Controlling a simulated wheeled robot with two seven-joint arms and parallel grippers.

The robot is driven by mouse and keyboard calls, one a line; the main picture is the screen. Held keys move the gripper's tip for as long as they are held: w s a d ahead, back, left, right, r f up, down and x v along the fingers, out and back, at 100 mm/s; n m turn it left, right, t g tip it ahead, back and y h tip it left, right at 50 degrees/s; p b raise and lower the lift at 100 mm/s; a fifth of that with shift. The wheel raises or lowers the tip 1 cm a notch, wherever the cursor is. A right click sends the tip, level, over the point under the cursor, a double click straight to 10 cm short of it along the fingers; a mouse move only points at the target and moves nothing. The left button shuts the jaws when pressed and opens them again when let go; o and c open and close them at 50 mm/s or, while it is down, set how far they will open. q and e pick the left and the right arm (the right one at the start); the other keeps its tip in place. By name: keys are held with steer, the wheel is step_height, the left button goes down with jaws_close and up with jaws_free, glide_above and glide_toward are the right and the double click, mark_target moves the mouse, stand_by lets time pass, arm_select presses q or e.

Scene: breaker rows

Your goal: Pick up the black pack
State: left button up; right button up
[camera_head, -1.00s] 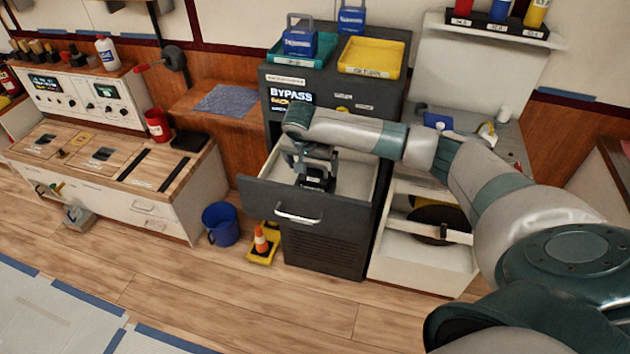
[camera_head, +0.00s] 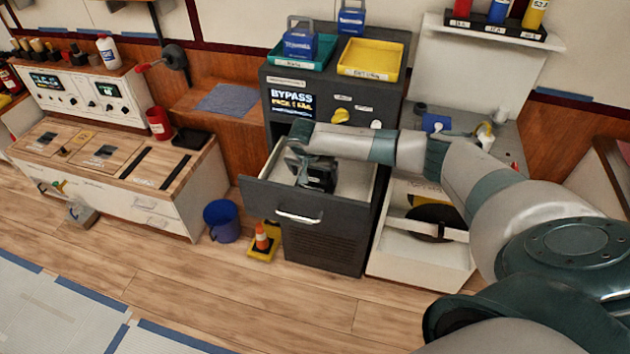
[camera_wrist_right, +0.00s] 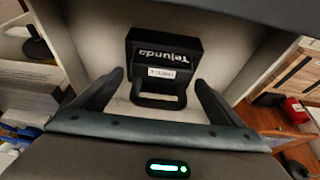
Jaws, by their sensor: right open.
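The black pack (camera_head: 320,181) stands in the open drawer of the dark cabinet. In the right wrist view the pack (camera_wrist_right: 163,52) shows pale lettering, a small white label and a loop handle (camera_wrist_right: 160,98) toward me. My right gripper (camera_wrist_right: 159,78) is open, with one finger on each side of the handle and visible space between. In the head view my right gripper (camera_head: 303,165) is over the drawer and partly hides the pack. I cannot tell whether the fingers touch the pack. My left gripper is not in view.
A teal tray (camera_head: 284,62) and a yellow tray (camera_head: 372,60) sit on the cabinet. A white open drawer (camera_head: 408,262) is to the right. A blue bucket (camera_head: 222,221) and an orange cone (camera_head: 262,238) stand on the floor.

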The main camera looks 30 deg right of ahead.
mark_target(319, 178)
stand_by(0.4)
steer(key=c, duration=2)
steer(key=shift+w+r, duration=0.1)
steer(key=shift+w, duration=0.05)
steer(key=shift+c, duration=0.8)
steer(key=shift+r, duration=0.1)
step_height(319, 178, up, 2)
steer(key=p, duration=0.3)
steer(key=shift+r, duration=0.2)
steer(key=r+p, duration=0.1)
steer(key=p, duration=0.1)
steer(key=s+d+r+p, duration=0.1)
steer(key=r+p, duration=0.1)
steer(key=shift+s, duration=0.2)
steer(key=s+d+r, duration=0.4)
steer(key=s+r, duration=0.1)
steer(key=s, duration=0.4)
steer(key=shift+d+r, duration=0.2)
steer(key=shift+d, duration=0.15)
steer(key=shift+w+r, duration=0.1)
steer(key=shift+r, duration=0.2)
